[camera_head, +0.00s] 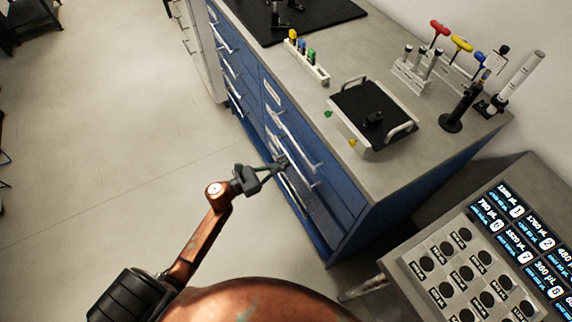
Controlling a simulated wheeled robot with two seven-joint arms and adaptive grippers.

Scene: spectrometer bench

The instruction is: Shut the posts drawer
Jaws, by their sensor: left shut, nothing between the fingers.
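The blue drawer cabinet (345,205) stands under the grey bench top, with two columns of drawers and pale bar handles. The drawer labels are too small to read, so I cannot tell which drawer is the posts drawer. My left gripper (279,164) is shut and empty, with its fingertips at the front of the near column, just below an upper bar handle (299,145). I cannot tell whether the tips touch the drawer front. The gripper partly hides the drawers there, and how far any of them stands out is unclear. My right gripper is not in view.
On the bench top (365,178) stand a black-topped tray with handles (377,110), a rack of coloured items (308,58) and a rack with red and yellow tools (420,75). A panel of dark round buttons (462,262) is at lower right. The floor (110,130) at left is clear.

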